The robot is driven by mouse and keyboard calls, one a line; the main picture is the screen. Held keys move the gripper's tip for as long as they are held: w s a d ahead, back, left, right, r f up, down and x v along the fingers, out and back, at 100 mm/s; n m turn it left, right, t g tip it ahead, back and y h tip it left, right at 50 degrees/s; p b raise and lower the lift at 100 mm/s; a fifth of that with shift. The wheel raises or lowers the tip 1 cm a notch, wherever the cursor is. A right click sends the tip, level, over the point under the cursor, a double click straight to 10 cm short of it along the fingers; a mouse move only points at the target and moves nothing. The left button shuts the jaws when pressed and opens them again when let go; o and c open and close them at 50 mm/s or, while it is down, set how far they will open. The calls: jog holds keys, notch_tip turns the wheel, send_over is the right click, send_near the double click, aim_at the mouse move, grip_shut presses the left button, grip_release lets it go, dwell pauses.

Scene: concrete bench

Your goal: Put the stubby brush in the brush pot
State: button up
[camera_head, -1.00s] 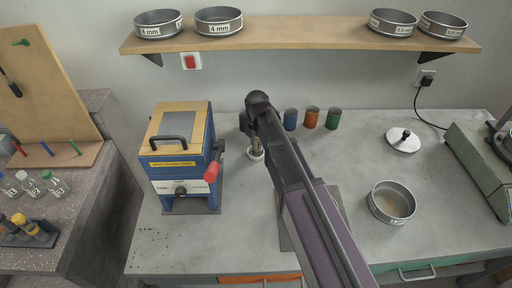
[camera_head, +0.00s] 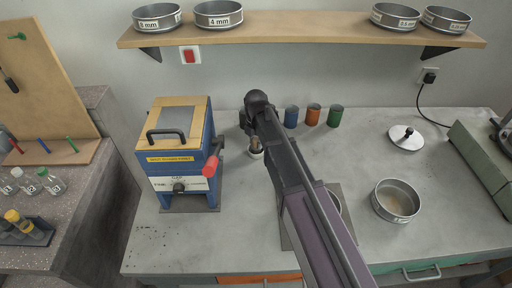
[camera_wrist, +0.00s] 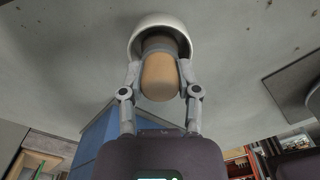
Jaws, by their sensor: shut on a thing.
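The stubby brush shows in the wrist view as a thick, rounded tan handle (camera_wrist: 160,84) with a grey band beyond it. My gripper (camera_wrist: 160,70) is shut on it, one finger on each side. My arm hides much of the gripper there.
A blue machine (camera_head: 184,160) with a red handle (camera_head: 210,166) stands close left of the pot. Blue (camera_head: 291,117), orange (camera_head: 313,115) and green (camera_head: 335,116) cans stand to the right. A sieve pan (camera_head: 396,201) and a lid (camera_head: 405,138) lie farther right.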

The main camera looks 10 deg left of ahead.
aim_at(256, 139)
jog(key=shift+f, duration=0.45)
jog(key=shift+f+b, duration=0.2)
jog(key=shift+b, duration=0.15)
jog(key=o, duration=1)
jog(key=shift+r, duration=0.1)
jog(key=shift+r, duration=0.15)
notch_tip(256, 139, up, 12)
jog(key=p, duration=1.2)
jog(key=shift+d, duration=0.1)
